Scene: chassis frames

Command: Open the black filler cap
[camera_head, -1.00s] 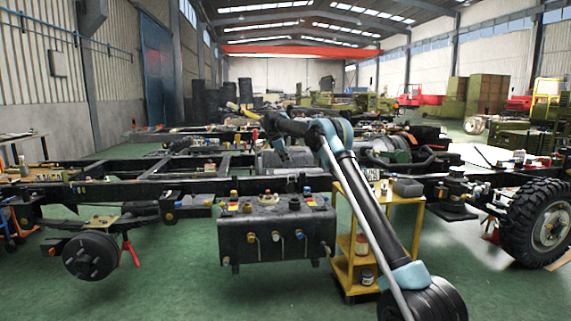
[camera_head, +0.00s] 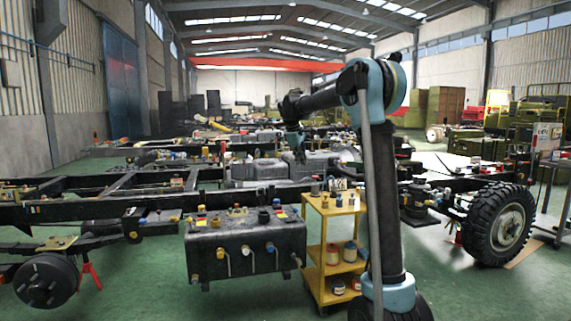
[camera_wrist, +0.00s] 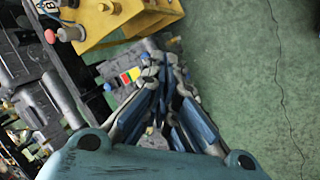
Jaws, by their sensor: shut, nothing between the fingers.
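The black tank (camera_head: 245,252) hangs on the near side of the chassis in the head view. Several fittings stand on its top. A dark cap (camera_head: 263,216) stands towards the right of the top; I take it for the filler cap, but it is too small to be certain. My gripper (camera_head: 300,158) hangs from the arm above and behind the tank's right end, apart from it. In the wrist view my gripper (camera_wrist: 162,68) has its fingers drawn together, with nothing between them. The cap cannot be made out in the wrist view.
A yellow cart (camera_head: 336,252) with jars and small items stands right of the tank. A large tyre (camera_head: 497,226) is farther right, and a red stand (camera_head: 90,273) is at left. Chassis rails run behind the tank. Green floor is clear in front.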

